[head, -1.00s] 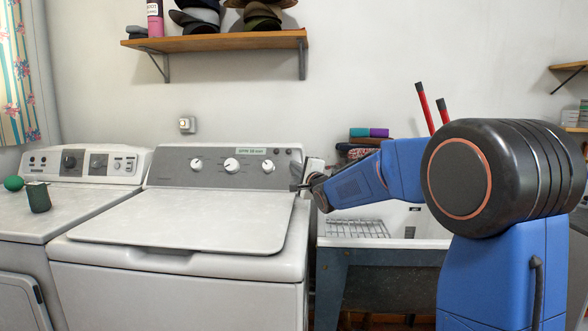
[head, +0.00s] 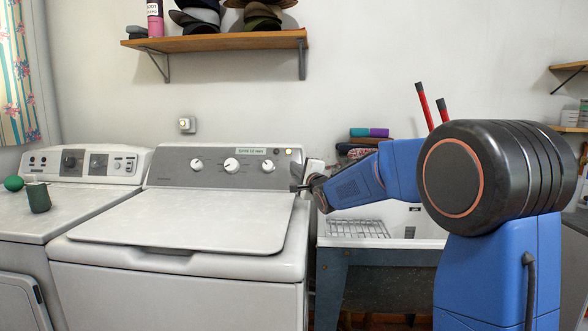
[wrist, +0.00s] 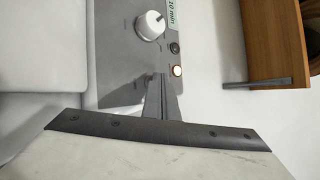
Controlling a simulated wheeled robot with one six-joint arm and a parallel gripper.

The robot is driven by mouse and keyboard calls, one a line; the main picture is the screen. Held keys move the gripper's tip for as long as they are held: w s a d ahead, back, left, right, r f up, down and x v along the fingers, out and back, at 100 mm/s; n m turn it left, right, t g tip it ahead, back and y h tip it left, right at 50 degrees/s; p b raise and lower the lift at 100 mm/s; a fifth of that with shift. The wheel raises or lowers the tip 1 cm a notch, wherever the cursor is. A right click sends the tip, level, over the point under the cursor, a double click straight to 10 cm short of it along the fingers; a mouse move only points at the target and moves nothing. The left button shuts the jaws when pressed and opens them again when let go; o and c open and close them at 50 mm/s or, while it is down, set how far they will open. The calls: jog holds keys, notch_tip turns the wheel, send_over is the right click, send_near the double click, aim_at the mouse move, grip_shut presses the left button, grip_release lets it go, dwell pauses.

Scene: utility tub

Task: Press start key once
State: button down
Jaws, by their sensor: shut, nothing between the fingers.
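The grey control panel (head: 213,172) of the middle washer carries two small round buttons at its upper right. The right-hand button (head: 289,151) glows pale; in the wrist view this button (wrist: 177,71) is lit white with an orange rim. The other small button (head: 276,151) is dark and also shows in the wrist view (wrist: 174,48). I cannot read which is the start key. My gripper (head: 295,187) is shut and empty at the panel's right end, below the buttons. In the wrist view its fingertips (wrist: 160,77) appear just beside the lit button; contact cannot be told.
The washer lid (head: 190,220) is closed. A second machine (head: 90,165) stands left, with a green cup (head: 38,198) on it. A sink tub (head: 385,243) is right. A shelf (head: 215,42) hangs above.

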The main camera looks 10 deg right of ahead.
jog(key=shift+s+r, duration=0.1)
jog(key=shift+s, duration=0.05)
jog(key=shift+s+a+r, duration=0.2)
jog(key=shift+s+r, duration=0.1)
jog(key=shift+s, duration=0.25)
dwell(0.4)
jog(key=s+r, duration=0.1)
jog(key=s+a, duration=0.1)
jog(key=s+r, duration=0.1)
jog(key=s, duration=0.1)
jog(key=shift+a+r, duration=0.2)
jog(key=shift+r, duration=0.1)
dwell(0.6)
jog(key=s+d+f+n+g+h, duration=0.1)
jog(key=s+f+n+g, duration=0.3)
jog(key=s+f, duration=0.5)
jog(key=s+d+f+n+g+h, duration=0.1)
jog(key=s+d+f+n+g, duration=0.2)
jog(key=s, duration=2.4)
jog(key=s+d+f+n+g+h, duration=0.1)
jog(key=s+d+f+n+g, duration=0.2)
jog(key=s+f+n+g, duration=0.4)
jog(key=s+f+n, duration=0.3)
jog(key=s+f, duration=0.6)
jog(key=s, duration=0.2)
jog(key=shift+s+f+n+h, duration=0.15)
jog(key=shift+f+n+h, duration=0.15)
jog(key=shift+n, duration=0.1)
